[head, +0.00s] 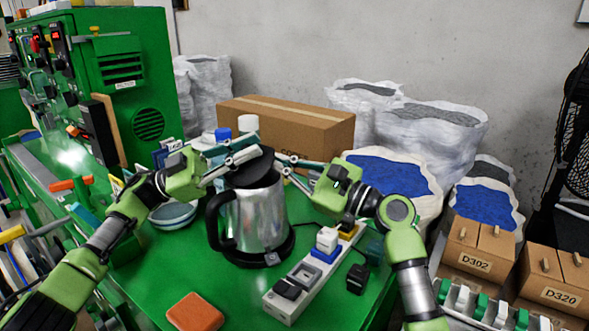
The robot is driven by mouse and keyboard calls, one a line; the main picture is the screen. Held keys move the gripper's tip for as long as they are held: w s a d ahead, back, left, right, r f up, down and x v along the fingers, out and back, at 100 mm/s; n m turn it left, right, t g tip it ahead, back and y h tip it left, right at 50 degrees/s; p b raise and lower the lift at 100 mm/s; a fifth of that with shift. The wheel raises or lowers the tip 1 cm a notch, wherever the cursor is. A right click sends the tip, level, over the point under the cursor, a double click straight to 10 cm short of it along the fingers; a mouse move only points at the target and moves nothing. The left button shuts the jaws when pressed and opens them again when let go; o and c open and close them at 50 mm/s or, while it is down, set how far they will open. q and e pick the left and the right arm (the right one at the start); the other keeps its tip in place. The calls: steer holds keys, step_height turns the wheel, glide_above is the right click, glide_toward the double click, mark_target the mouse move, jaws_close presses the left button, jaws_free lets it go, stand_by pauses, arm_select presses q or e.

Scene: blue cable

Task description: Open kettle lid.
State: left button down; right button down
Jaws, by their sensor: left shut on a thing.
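A silver kettle (258,212) with a black handle stands upright on its black base in the middle of the green table. Its black lid (254,170) is at the top, partly covered by my grippers; I cannot tell how far it is raised. My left gripper (259,148) reaches in from the left over the kettle top and is shut on the lid. My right gripper (279,163) comes in from the right, its fingertips close to the right side of the kettle top. Whether it touches the kettle, or is open or shut, is unclear.
A white power strip (281,306) with plugs lies right of the kettle. A bowl (172,215) is behind my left arm. A cardboard box (290,124) and bottles stand behind. The table's front middle is mostly clear.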

steer(key=shift+x, duration=0.95)
steer(key=shift+r, duration=0.1)
steer(key=shift+s+a+r+n, duration=0.1)
steer(key=shift+s+r+n, duration=0.1)
steer(key=shift+r+n, duration=0.1)
arm_select(q)
steer(key=shift+w+f, duration=0.1)
steer(key=shift+f, duration=0.05)
arm_select(e)
steer(key=shift+s+a+r, duration=0.15)
steer(key=shift+s+r, duration=0.05)
steer(key=shift+r, duration=0.1)
arm_select(q)
steer(key=c, duration=2)
jaws_free()
arm_select(e)
steer(key=shift+s+r, duration=0.1)
